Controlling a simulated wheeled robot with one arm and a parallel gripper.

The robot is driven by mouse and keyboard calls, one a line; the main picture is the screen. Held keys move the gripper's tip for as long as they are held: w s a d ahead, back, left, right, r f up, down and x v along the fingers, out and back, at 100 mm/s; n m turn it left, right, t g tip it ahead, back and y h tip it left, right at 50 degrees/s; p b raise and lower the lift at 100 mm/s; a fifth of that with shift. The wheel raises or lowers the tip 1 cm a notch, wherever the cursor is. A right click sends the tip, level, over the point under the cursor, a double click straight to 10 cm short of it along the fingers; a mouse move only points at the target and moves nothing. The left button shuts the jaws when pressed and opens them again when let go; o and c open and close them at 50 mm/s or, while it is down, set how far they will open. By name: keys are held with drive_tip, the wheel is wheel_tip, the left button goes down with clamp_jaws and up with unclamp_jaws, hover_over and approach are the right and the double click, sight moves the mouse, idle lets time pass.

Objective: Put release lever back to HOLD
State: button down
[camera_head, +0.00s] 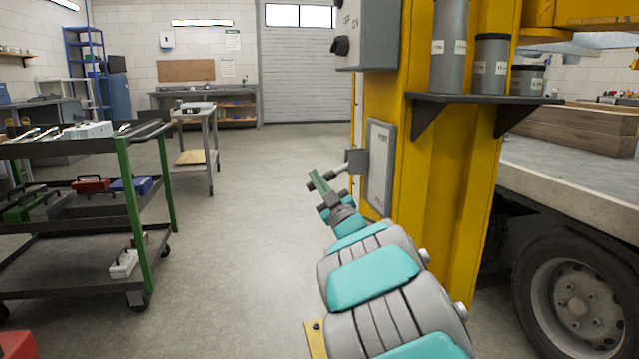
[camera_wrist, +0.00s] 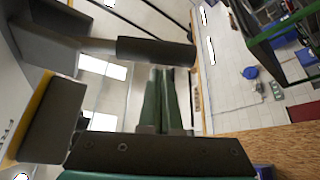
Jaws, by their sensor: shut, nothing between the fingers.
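The release lever (camera_head: 343,167) juts left from a grey block on the panel (camera_head: 381,166) of the yellow post. In the wrist view its dark grip (camera_wrist: 155,52) lies across the picture, on a grey rod from a block at the upper left. My gripper (camera_head: 314,176) is at the lever's left end, its green fingers shut and empty. In the wrist view the fingertips (camera_wrist: 166,72) end just below the grip in the picture; I cannot tell whether they touch it. The panel's lettering is too small to read, so HOLD cannot be made out.
A grey control box (camera_head: 367,35) with a black knob is above the panel. A shelf (camera_head: 470,98) with grey cylinders sticks out from the yellow post (camera_head: 440,180). A tool cart (camera_head: 70,265) stands at the left. The floor between cart and post is clear.

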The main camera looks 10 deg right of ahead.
drive_tip(key=s+d+f, duration=0.1)
drive_tip(key=s+f, duration=0.1)
drive_tip(key=s, duration=0.7)
drive_tip(key=shift+s, duration=0.15)
drive_tip(key=shift+d+p, duration=0.1)
drive_tip(key=shift+p, duration=0.2)
